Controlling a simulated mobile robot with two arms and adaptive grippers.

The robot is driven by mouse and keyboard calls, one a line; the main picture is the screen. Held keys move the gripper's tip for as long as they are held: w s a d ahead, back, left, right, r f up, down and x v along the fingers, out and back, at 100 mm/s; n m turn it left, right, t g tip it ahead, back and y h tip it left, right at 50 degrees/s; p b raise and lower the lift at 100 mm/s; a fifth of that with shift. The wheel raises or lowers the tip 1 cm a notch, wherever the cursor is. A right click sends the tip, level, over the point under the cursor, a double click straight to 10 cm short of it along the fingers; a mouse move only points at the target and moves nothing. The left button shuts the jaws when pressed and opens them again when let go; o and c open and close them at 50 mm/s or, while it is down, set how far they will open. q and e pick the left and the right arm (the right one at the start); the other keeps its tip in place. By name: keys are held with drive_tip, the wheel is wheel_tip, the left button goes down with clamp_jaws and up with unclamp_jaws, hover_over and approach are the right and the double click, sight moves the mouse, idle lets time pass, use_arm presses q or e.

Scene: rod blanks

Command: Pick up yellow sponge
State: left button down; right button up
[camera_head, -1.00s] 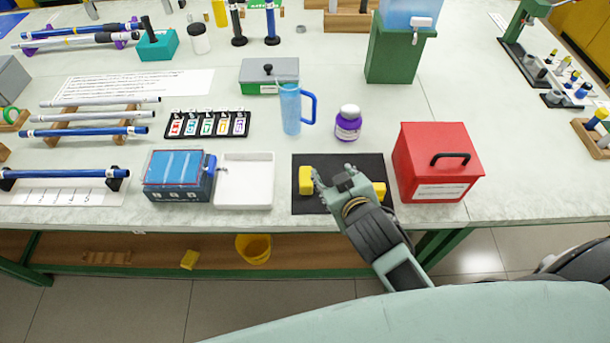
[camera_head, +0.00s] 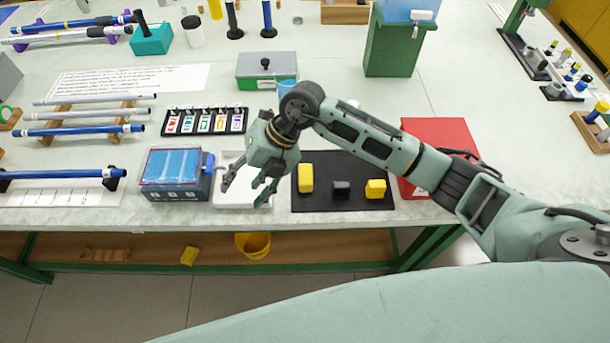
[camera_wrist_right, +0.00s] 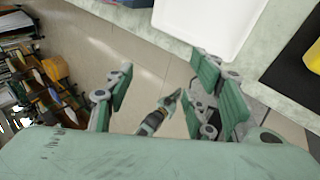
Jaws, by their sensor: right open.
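Two yellow blocks are on the black mat (camera_head: 335,202): an upright one (camera_head: 306,178) at the left and a cube-like one (camera_head: 375,188) at the right. Another yellow block (camera_head: 189,256) is on the lower shelf. I cannot tell which is the sponge. My right gripper (camera_head: 245,196) is open and empty, pointing down above the white tray (camera_head: 229,200), left of the mat. In the right wrist view its fingers (camera_wrist_right: 160,85) are spread apart, with the tray's edge beyond them and part of a yellow block (camera_wrist_right: 312,58) at the right edge.
A dark block (camera_head: 341,190) sits between the yellow ones. A blue box (camera_head: 175,180) stands left of the tray. A red box (camera_head: 440,135) stands right of the mat, partly behind my right arm. A yellow bucket (camera_head: 253,245) is on the lower shelf.

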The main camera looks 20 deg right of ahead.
sight(306, 174)
drive_tip(key=w+d+h, duration=0.1)
drive_tip(key=d+h, duration=0.1)
drive_tip(key=d, duration=0.3)
drive_tip(key=w+d+f+m+h, duration=0.1)
drive_tip(key=d+h, duration=0.1)
drive_tip(key=d, duration=0.3)
drive_tip(key=w+d+h, duration=0.2)
drive_tip(key=d+h, duration=0.1)
drive_tip(key=d, duration=0.2)
drive_tip(key=shift+f+m, duration=0.3)
drive_tip(key=shift+f, duration=0.1)
drive_tip(key=shift+d+f, duration=0.15)
drive_tip(key=shift+f, duration=0.15)
drive_tip(key=f+p, duration=0.1)
drive_tip(key=f, duration=0.1)
drive_tip(key=f+p, duration=0.1)
drive_tip(key=f, duration=0.3)
drive_tip(key=shift+w+d+f+p, duration=0.15)
drive_tip(key=shift+w+p, duration=0.1)
drive_tip(key=shift+p, duration=0.15)
drive_tip(key=shift+f, duration=0.35)
drive_tip(key=shift+c, duration=0.4)
drive_tip(key=c, duration=0.9)
